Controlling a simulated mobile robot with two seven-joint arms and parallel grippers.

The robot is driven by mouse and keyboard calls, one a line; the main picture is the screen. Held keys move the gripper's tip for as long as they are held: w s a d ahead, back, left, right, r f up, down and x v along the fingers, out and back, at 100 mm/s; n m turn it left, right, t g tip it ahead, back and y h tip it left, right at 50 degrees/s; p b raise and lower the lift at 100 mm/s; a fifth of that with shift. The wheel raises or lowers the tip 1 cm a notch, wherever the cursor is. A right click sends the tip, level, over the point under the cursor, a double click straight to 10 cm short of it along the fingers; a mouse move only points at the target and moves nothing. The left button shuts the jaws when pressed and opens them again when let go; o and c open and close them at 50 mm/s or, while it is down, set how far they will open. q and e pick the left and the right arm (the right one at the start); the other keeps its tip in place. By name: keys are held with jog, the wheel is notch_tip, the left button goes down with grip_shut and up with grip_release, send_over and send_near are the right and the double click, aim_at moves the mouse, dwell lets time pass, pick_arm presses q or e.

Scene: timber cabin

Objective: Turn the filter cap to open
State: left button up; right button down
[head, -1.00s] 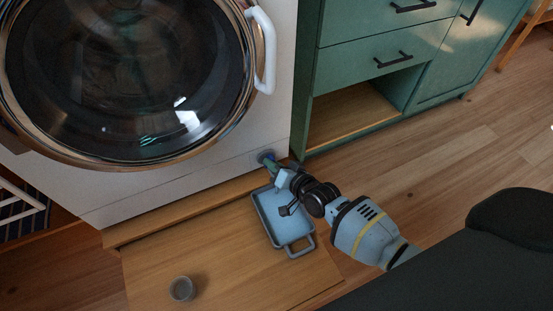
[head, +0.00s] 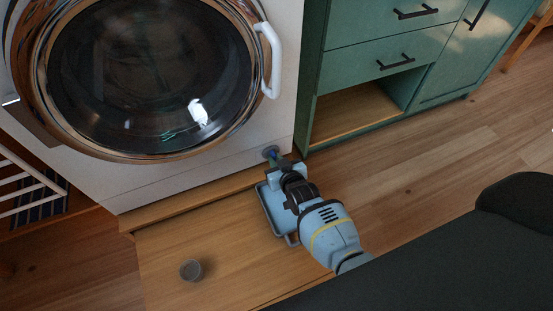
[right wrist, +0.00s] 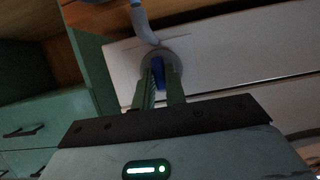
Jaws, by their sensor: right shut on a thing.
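The filter cap (head: 271,153) sits low at the right corner of the washing machine front (head: 205,180). In the right wrist view the cap (right wrist: 158,70) shows as a blue piece inside a round grey surround. My right gripper (head: 273,159) is shut on the cap, with one green finger on each side of the blue piece in the wrist view (right wrist: 160,84). Much of the cap is hidden by the fingers. My left gripper is not in view.
A blue-grey tray (head: 264,205) lies under the cap, partly hidden by my right arm. The green cabinet (head: 345,75) is close on the right. In the wrist view a grey curved tube (right wrist: 144,24) runs beside the cap.

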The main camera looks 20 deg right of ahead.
dwell(0.3)
jog(key=c, duration=1.7)
grip_release()
jog(key=p+v, duration=0.3)
jog(key=v, duration=0.4)
jog(key=shift+s+r+p, duration=0.15)
jog(key=shift+s+p, duration=0.15)
jog(key=shift+s, duration=0.1)
